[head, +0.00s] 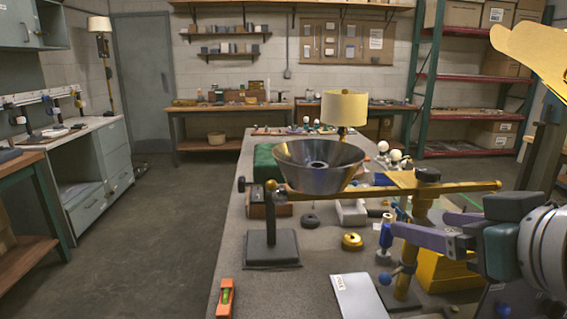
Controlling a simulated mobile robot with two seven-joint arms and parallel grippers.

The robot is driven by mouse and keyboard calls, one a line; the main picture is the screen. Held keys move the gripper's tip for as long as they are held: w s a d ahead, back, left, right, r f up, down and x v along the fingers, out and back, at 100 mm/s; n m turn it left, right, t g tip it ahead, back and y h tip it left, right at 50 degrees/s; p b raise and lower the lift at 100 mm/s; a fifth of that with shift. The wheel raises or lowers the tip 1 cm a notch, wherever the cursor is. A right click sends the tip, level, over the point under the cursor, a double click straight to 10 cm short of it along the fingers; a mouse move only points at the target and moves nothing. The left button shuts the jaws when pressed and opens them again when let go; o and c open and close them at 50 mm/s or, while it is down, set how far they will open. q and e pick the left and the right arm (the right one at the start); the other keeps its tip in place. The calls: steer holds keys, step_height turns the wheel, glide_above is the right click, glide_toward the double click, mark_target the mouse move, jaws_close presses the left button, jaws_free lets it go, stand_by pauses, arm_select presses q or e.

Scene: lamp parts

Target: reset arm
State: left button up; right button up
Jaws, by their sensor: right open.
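My right gripper (421,225) comes in from the right with two purple fingers, spread apart. A brass upright post (407,262) shows between or just behind the fingers; I cannot tell whether they touch it. A brass arm (450,186) lies across the top of this post, with a dark knob (427,174) on it. A metal cone shade (318,165) sits by the arm's left part, open side up. A stand with a black square base (271,249) is below left of the shade. My left gripper is not in view.
The grey worktop (235,285) holds a brass ring part (352,241), a black ring (310,221), an orange level (225,298) and a white card (358,297). A lit lamp (344,108) stands farther back. Open floor lies left.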

steer(key=s+f+g+h, duration=0.1)
steer(key=s+f+g, duration=0.35)
steer(key=s, duration=0.85)
steer(key=s+f+g+h, duration=0.1)
steer(key=s+f+g, duration=0.35)
steer(key=s, duration=0.75)
step_height(320, 180, up, 32)
steer(key=p, duration=3.3)
steer(key=shift+s+d+r+m, duration=0.2)
steer(key=shift+s+m, duration=0.1)
steer(key=shift+s, duration=0.15)
steer(key=shift+f, duration=0.1)
